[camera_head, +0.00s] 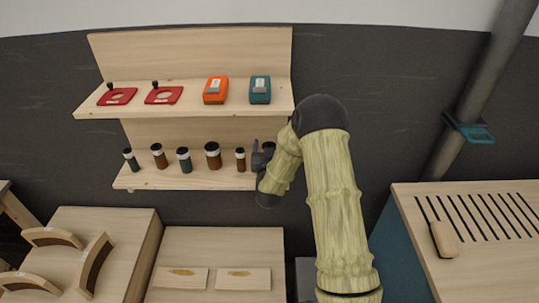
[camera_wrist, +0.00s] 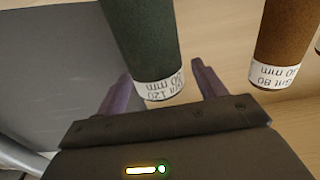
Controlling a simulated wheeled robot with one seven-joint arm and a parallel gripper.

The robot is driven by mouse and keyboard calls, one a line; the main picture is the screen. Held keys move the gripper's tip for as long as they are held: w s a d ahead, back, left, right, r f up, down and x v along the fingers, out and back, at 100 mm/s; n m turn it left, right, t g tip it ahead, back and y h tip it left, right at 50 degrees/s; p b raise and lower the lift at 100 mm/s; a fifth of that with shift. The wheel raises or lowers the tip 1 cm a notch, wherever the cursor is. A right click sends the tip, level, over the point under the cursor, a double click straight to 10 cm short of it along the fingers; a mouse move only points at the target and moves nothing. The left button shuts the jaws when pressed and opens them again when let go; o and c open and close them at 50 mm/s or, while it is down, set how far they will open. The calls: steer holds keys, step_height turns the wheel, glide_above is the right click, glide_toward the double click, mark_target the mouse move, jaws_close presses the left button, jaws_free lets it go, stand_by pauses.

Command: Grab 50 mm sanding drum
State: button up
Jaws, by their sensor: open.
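Several sanding drums stand on the lower shelf in the head view: green (camera_head: 130,160), brown (camera_head: 159,157), green (camera_head: 184,161), a wider brown one (camera_head: 213,157) and a slim brown one (camera_head: 240,160). Another drum (camera_head: 269,147) at the right end is mostly hidden by my gripper (camera_head: 263,159). In the wrist view my gripper (camera_wrist: 163,85) is open, with a green drum (camera_wrist: 142,40) between its purple fingers, not clamped. Its label reads grit 120; the first size digit is unclear. A brown grit 80 drum (camera_wrist: 270,40) stands to the right there.
The upper shelf (camera_head: 190,90) holds two red pieces, an orange box (camera_head: 216,90) and a teal box (camera_head: 260,90). Below are tables with curved wooden pieces (camera_head: 95,262) and flat boards (camera_head: 243,279). A slotted bench (camera_head: 500,265) stands at right.

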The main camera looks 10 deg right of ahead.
steer(key=c, duration=1.1)
steer(key=shift+w+r, duration=0.1)
steer(key=shift+r, duration=0.05)
steer(key=shift+c, duration=0.2)
step_height(320, 180, up, 10)
steer(key=shift+f+b, duration=0.15)
steer(key=shift+b, duration=0.95)
